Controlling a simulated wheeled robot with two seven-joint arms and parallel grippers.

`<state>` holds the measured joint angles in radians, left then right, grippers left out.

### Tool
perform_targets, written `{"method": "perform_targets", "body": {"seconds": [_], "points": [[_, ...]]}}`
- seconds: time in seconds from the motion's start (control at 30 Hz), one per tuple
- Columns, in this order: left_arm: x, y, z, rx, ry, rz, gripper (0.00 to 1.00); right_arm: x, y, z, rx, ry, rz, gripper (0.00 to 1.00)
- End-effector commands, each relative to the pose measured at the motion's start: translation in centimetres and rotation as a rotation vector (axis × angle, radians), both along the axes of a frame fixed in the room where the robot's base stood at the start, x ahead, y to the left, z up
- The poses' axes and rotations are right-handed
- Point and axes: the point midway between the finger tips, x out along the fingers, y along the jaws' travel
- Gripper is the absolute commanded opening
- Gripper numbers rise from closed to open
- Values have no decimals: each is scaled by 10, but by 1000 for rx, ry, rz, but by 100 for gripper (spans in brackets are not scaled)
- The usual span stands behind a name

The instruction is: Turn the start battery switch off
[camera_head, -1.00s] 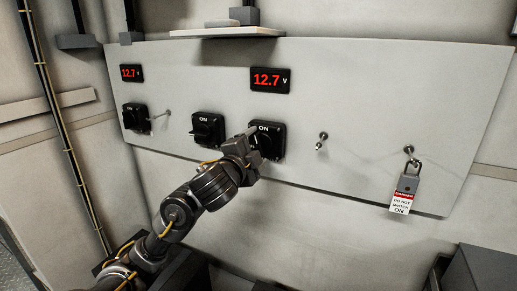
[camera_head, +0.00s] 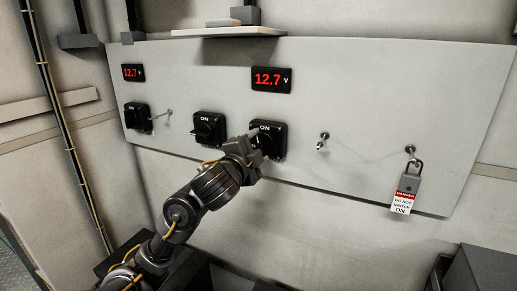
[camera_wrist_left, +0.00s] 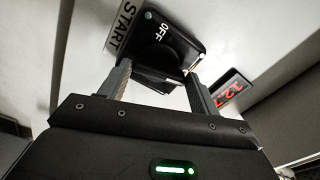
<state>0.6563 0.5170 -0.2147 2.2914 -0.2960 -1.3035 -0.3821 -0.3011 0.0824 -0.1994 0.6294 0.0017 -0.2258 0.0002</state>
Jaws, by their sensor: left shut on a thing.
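The start battery switch (camera_head: 268,137) is a black square plate on the grey panel, marked ON at its top, below the larger 12.7 V display. My left gripper (camera_head: 259,146) is at it, reaching up from the lower left and covering part of its knob. In the left wrist view the switch plate (camera_wrist_left: 176,31) carries the word OFF beside a START label (camera_wrist_left: 124,27). There the fingers of my left gripper (camera_wrist_left: 158,76) stand on both sides of the dark knob (camera_wrist_left: 153,74), shut on it. The knob's exact angle is hard to tell. My right gripper is not in view.
Two other black switches, a middle one (camera_head: 209,128) and a left one (camera_head: 138,116), sit on the panel (camera_head: 370,85). Short metal pegs (camera_head: 323,140) stick out of it. A padlock (camera_head: 410,180) with a danger tag hangs at right. A shelf (camera_head: 228,32) juts out above.

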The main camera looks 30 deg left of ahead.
Motion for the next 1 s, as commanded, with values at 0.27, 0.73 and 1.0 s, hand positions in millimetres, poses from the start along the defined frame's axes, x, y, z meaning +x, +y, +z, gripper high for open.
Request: {"method": "perform_targets", "body": {"seconds": [0.27,0.73,1.0], "points": [[0,1,1,-1,-1,1,40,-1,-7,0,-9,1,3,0],[1,1,1,-2,-1,1,40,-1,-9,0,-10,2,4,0],[1,1,1,-2,-2,2,69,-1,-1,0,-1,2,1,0]]}}
